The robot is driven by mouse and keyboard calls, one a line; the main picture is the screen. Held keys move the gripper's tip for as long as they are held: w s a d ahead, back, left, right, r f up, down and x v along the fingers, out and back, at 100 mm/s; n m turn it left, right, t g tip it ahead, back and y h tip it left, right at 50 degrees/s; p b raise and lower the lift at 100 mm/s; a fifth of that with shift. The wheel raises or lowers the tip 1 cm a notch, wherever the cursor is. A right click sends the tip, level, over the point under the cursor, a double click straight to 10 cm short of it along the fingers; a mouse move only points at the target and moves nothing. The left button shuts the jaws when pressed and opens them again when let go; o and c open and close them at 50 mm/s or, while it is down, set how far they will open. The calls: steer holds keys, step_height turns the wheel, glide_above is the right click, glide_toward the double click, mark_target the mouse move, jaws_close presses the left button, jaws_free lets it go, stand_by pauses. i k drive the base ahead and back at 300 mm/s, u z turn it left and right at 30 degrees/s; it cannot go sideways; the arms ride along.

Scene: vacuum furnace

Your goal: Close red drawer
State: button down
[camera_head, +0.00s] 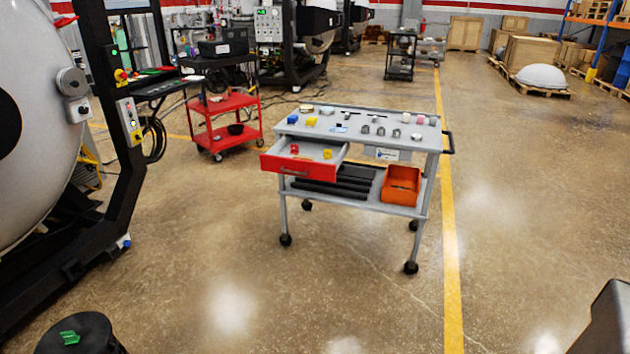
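The red drawer (297,172) is at the left end of a grey wheeled cart (432,145). It is pulled out towards the front left, with its red front panel and a handle facing me. Inside it lie a small red item (294,149) and a small yellow item (327,154). My gripper is not clearly visible. A dark shape at the bottom right corner may be part of my body, but I cannot tell.
Small parts lie on the cart top. Its lower shelf holds black bars (345,182) and an orange bin (401,186). A red cart (225,121) stands behind, and a large furnace (30,110) at left. A black cylinder (80,335) is front left. Floor before the cart is clear.

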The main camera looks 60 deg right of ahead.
mark_target(278, 159)
steer(key=z, duration=0.15)
steer(key=i, duration=0.95)
steer(key=u, duration=0.1)
